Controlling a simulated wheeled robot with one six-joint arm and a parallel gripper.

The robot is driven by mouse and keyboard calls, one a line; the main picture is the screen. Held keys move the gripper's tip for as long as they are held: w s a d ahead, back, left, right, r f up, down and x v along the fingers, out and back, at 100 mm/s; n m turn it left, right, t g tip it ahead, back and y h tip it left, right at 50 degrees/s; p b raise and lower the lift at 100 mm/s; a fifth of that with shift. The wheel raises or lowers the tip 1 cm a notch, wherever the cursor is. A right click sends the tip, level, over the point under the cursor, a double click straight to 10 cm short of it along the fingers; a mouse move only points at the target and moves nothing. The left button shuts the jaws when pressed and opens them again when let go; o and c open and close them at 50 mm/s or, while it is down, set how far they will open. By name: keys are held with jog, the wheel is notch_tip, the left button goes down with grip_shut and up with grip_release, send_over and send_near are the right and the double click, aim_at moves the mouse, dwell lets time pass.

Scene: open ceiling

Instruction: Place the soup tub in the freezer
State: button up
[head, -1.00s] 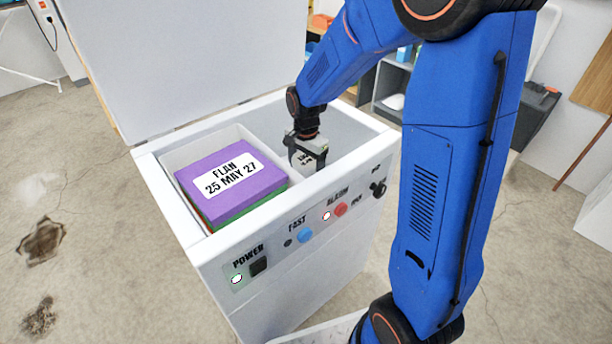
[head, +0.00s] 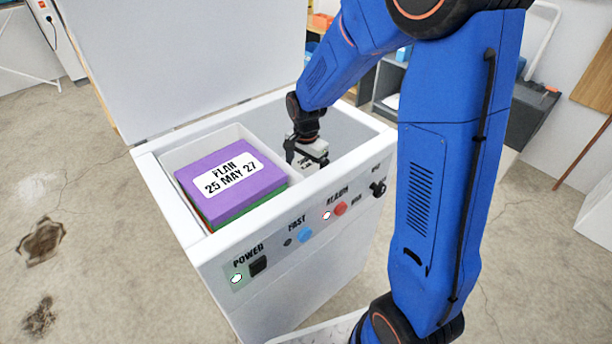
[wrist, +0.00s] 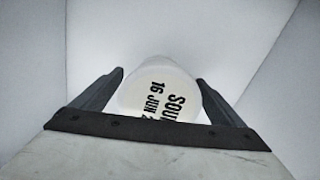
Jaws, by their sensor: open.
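The chest freezer (head: 160,150) stands open with its lid raised. My gripper (head: 298,160) reaches down into its right-hand space. In the wrist view my gripper (wrist: 162,100) has its two dark fingers apart, one on each side of the soup tub (wrist: 160,88). The tub is white and round, with a lid label reading "SOU" and "16 JUN". Gaps show between the fingers and the tub. White freezer walls surround it. In the head view the tub is mostly hidden by the gripper and the freezer's front wall.
A white bin on the freezer's left holds a stack of boxes topped by a purple one (head: 232,180) labelled "FLAN 25 MAY 27". The front panel (head: 300,235) carries buttons and a switch. Shelving (head: 390,85) stands behind at right.

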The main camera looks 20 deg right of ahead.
notch_tip(320, 180, up, 12)
jog(key=shift+f, duration=0.1)
dwell(0.4)
dwell(0.3)
